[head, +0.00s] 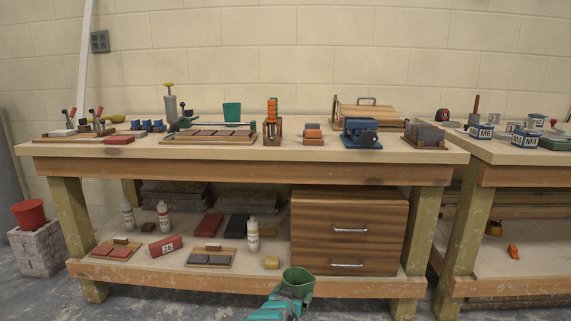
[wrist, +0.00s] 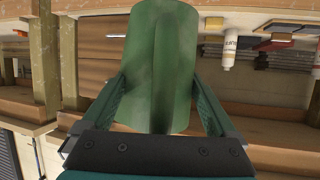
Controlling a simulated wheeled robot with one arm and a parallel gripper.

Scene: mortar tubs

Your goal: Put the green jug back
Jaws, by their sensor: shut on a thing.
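The green jug (head: 299,280) is at the bottom middle of the head view, in front of the workbench's lower shelf. My gripper (head: 290,296) is shut on it and holds it. In the wrist view the jug (wrist: 160,70) fills the middle, between the two fingers of my gripper (wrist: 160,112). Its open top shows in the head view; its base is hidden there. A teal-green cup (head: 232,112) stands on the bench top at the back.
The workbench top (head: 330,152) carries a blue vise (head: 360,133), tile trays and tools. The lower shelf (head: 190,262) holds bottles, bricks and a wooden drawer unit (head: 349,231). A red bucket (head: 29,214) sits on blocks at the left. A second bench (head: 520,155) stands at the right.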

